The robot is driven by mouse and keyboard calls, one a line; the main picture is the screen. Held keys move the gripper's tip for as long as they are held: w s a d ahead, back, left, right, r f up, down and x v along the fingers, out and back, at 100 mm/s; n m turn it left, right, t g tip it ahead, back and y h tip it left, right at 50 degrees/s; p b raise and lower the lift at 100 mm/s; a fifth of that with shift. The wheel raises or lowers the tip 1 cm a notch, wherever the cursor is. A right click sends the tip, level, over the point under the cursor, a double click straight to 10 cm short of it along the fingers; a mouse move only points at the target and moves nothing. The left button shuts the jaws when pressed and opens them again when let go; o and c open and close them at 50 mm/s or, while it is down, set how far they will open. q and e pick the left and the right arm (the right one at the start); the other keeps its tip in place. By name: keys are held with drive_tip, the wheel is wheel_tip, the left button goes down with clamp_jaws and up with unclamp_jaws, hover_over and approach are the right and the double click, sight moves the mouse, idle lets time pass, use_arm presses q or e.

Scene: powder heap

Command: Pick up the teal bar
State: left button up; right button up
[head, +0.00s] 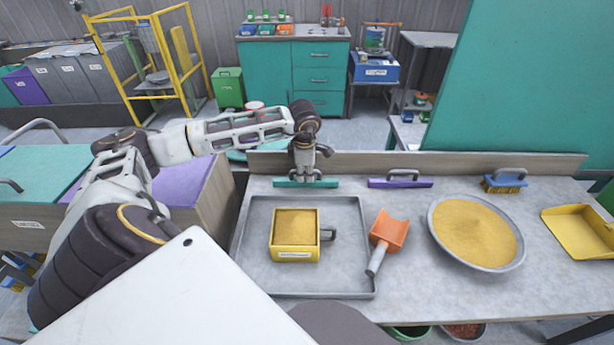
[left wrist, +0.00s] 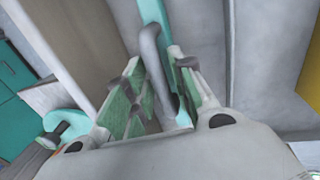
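The teal bar (head: 290,184) lies at the back of the grey worktop, against the low back ledge. It is long and thin, with a grey loop handle on top. In the left wrist view the bar (left wrist: 154,12) runs away at the top and its grey handle (left wrist: 149,42) is between my fingers. My left gripper (head: 305,178) points down over the bar's middle. Its green-padded fingers (left wrist: 158,75) are on either side of the handle, very close to it. Whether they press on it I cannot tell. My right gripper is not in view.
A purple bar (head: 400,183) lies right of the teal one. In front, a grey tray (head: 258,283) holds a yellow box of powder (head: 295,255). An orange scoop (head: 388,232), powder bowl (head: 478,268), blue brush (head: 506,181) and yellow dustpan (head: 578,230) are further right.

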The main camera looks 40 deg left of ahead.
use_arm(q)
clamp_jaws()
drive_tip(key=shift+r, duration=0.2)
wheel_tip(320, 180, up, 10)
drive_tip(key=shift+f, duration=0.15)
idle(0.5)
idle(0.4)
